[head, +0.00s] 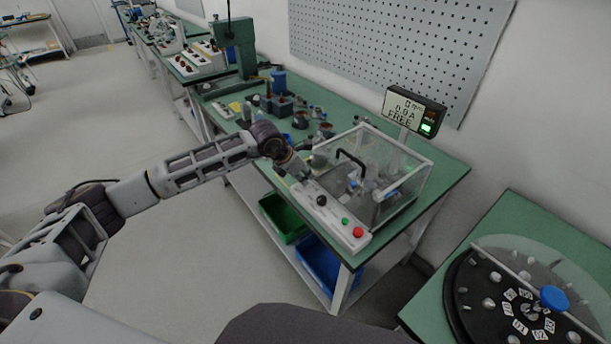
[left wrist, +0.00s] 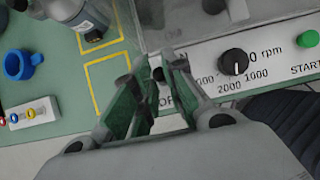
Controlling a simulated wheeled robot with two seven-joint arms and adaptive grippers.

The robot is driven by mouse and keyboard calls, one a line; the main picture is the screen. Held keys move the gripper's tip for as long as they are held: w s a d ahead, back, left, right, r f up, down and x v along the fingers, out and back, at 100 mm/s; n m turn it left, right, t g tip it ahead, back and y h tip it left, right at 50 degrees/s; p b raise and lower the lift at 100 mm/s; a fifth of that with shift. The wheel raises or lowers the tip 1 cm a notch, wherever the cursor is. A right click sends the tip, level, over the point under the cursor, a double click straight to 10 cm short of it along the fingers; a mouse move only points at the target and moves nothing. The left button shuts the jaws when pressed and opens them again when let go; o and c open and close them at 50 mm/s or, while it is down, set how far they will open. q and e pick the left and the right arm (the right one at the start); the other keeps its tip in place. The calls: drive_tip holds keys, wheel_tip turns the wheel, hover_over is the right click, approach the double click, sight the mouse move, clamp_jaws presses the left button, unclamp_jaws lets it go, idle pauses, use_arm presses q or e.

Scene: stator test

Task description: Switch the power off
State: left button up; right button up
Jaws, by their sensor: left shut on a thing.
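The white control panel (head: 334,212) runs along the front of a clear test box (head: 372,165) on the green bench. My left gripper (head: 303,176) reaches down to the panel's left end. In the left wrist view my left gripper (left wrist: 158,68) is shut on a small dark power switch (left wrist: 158,74), which is mostly hidden between the green-lined fingers. Part of a label reading "OF" shows beside the fingers. The black speed knob (left wrist: 235,62) and the green start button (left wrist: 307,38) are to the right of it. My right gripper is not in view.
A display (head: 414,108) on a post behind the box reads 0 rpm, 0.0 A, FREE. A red button (head: 358,232) sits at the panel's right end. A blue ring-shaped part (left wrist: 20,65) and motor parts stand left of the box. A round dark turntable (head: 470,300) is at lower right.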

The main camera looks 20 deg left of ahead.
use_arm(q)
drive_tip(key=shift+s+a+f, duration=0.25)
drive_tip(key=shift+s+a, duration=0.05)
drive_tip(key=shift+s, duration=0.1)
drive_tip(key=shift+s+a, duration=0.2)
drive_tip(key=shift+s, duration=0.05)
drive_tip(key=shift+s+a, duration=0.2)
drive_tip(key=o, duration=0.4)
drive_tip(key=shift+r, duration=0.1)
drive_tip(key=shift+o, duration=0.5)
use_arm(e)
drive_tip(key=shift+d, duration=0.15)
use_arm(q)
drive_tip(key=shift+r, duration=0.1)
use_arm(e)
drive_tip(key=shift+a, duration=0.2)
